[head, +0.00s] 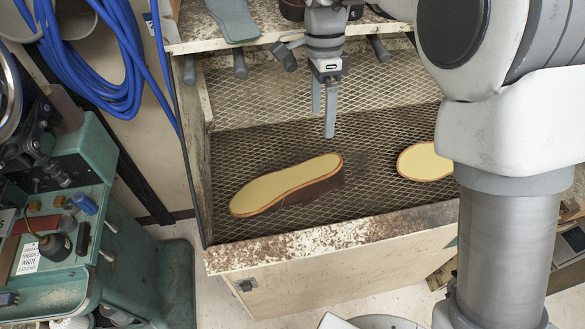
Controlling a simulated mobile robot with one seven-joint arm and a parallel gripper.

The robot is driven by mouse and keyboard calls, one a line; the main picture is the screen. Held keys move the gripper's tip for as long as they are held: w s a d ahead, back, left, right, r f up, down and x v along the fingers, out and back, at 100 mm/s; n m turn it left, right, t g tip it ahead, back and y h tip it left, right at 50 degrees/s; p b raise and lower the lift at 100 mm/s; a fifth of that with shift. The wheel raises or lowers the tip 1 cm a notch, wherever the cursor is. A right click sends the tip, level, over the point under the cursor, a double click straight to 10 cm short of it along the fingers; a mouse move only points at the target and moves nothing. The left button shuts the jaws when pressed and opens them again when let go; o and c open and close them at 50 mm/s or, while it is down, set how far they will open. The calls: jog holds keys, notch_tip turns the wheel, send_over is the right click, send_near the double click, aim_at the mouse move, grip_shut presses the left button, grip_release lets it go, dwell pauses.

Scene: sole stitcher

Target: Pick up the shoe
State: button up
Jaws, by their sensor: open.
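A shoe (287,188) with a pale yellow sole and a brown side lies sole up on the wire mesh inside a wooden cabinet. It slants from lower left to upper right. A second similar shoe (424,162) lies to the right and is partly hidden behind my arm. My gripper (323,124) points down with its two fingers apart and nothing between them. In the picture it is just above the right end of the first shoe and appears apart from it.
The worn wooden front board (335,235) borders the mesh. Dark pegs (240,64) and a grey sole-shaped piece (233,18) are along the upper shelf. A green machine (75,225) stands left, below a blue hose coil (95,60). Mesh (270,115) left of my gripper is bare.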

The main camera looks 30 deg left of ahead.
aim_at(320, 167)
jog(key=s+f, duration=0.1)
jog(key=f, duration=0.4)
jog(key=d+f, duration=0.1)
jog(key=f, duration=0.5)
jog(key=s+d+f, duration=0.1)
jog(key=f, duration=0.5)
jog(key=shift+s+f, duration=0.15)
jog(key=shift+s, duration=0.2)
jog(key=c, duration=1.3)
